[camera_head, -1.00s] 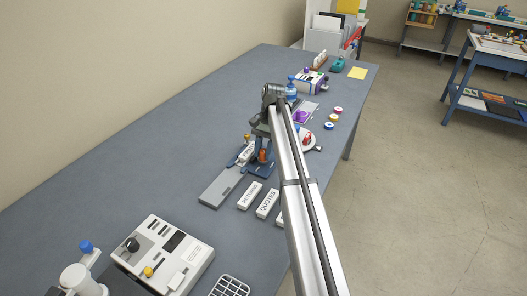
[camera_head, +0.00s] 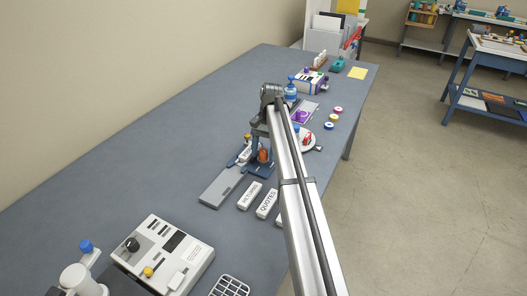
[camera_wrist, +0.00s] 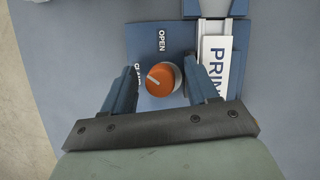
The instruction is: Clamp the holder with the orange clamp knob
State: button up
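The orange clamp knob (camera_wrist: 160,79) is round, with a white pointer line towards its upper left. It sits on a blue plate (camera_wrist: 148,36) marked OPEN above and a partly hidden word, apparently CLAMP, to the left. My gripper (camera_wrist: 161,68) is open, its blue fingers on the knob's left and right; I see gaps between them and the knob. Right of the knob, a white block (camera_wrist: 216,55) marked "PRIN..." lies in the holder; my right finger covers part of it. The knob (camera_head: 263,155) also shows in the head view, below my gripper (camera_head: 261,145).
A grey plate (camera_head: 221,187) and white blocks marked RETURNS (camera_head: 250,195) and QUOTES (camera_head: 267,204) lie near the holder. A white machine (camera_head: 163,252) stands in front at left. The left of the table is clear.

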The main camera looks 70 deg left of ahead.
jog(key=shift+m, duration=0.3)
jog(key=m, duration=0.2)
jog(key=m+g+y, duration=0.1)
jog(key=m, duration=0.1)
jog(key=shift+m+y, duration=0.3)
jog(key=m+y, duration=0.1)
jog(key=m, duration=0.1)
jog(key=m+y, duration=0.1)
jog(key=m, duration=0.2)
jog(key=shift+d+g, duration=0.1)
jog(key=shift+g, duration=0.3)
jog(key=w+v, duration=0.1)
jog(key=v, duration=1.3)
jog(key=w+d+f+m, duration=0.1)
jog(key=w+d+f, duration=0.6)
jog(key=w, duration=0.3)
jog(key=w+d+f+m+t+y, duration=0.1)
jog(key=w+d+f, duration=0.7)
jog(key=w+f, duration=0.2)
jog(key=shift+w+d+f, duration=0.15)
jog(key=shift+w+f, duration=0.2)
jog(key=shift+w, duration=0.25)
